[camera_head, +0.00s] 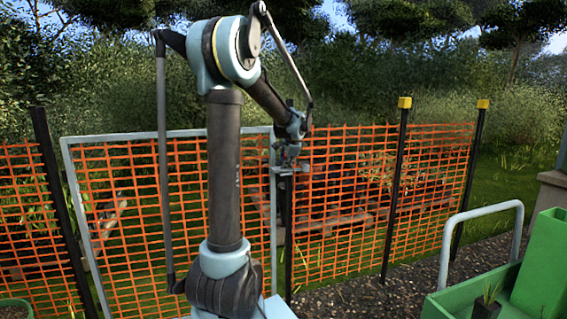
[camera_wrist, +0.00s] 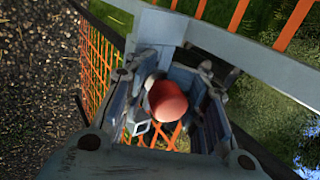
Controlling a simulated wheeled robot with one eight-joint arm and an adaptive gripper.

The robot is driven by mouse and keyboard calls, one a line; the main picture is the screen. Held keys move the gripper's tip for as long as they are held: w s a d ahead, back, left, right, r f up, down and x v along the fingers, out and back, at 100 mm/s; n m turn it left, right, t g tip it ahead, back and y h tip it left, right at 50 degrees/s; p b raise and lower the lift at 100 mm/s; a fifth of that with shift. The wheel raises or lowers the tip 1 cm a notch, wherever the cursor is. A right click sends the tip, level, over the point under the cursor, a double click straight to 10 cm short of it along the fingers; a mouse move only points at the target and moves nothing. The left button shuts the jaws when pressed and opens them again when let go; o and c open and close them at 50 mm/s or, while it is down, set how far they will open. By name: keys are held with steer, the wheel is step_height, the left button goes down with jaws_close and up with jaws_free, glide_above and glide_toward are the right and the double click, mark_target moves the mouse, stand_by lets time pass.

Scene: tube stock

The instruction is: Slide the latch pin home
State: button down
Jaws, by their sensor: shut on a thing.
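The latch pin shows a rounded red knob (camera_wrist: 168,101) in the wrist view, between the two fingers of my gripper (camera_wrist: 172,108). The gripper is shut on this knob. A grey metal piece of the latch (camera_wrist: 158,28) lies just beyond it, by the gate frame. In the head view my gripper (camera_head: 287,160) is at the gate's upper right corner, by a small grey latch plate (camera_head: 292,170). The pin is too small to make out there, and its shaft is hidden in the wrist view. I cannot tell how far the pin sits in the latch.
The grey-framed gate (camera_head: 69,170) with orange mesh stands behind my arm. A dark post (camera_head: 289,230) is beside the latch. Posts with yellow caps (camera_head: 404,103) carry more mesh to the right. A green cart (camera_head: 460,300) with a grey handle (camera_head: 482,211) stands at the lower right.

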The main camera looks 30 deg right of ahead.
steer(key=shift+s+f, duration=0.55)
steer(key=shift+f, duration=0.15)
steer(key=c, duration=1.1)
jaws_free()
steer(key=shift+w+f, duration=0.1)
steer(key=shift+w, duration=0.05)
steer(key=shift+o, duration=1.2)
steer(key=shift+w+f, duration=0.2)
steer(key=shift+w+d+f+g, duration=0.15)
steer(key=shift+w+f+g, duration=0.15)
steer(key=shift+w+f, duration=0.4)
steer(key=shift+s+r, duration=0.45)
steer(key=shift+r, duration=0.15)
steer(key=shift+r, duration=0.15)
steer(key=v, duration=0.7)
steer(key=shift+s+r, duration=0.2)
steer(key=shift+s, duration=0.1)
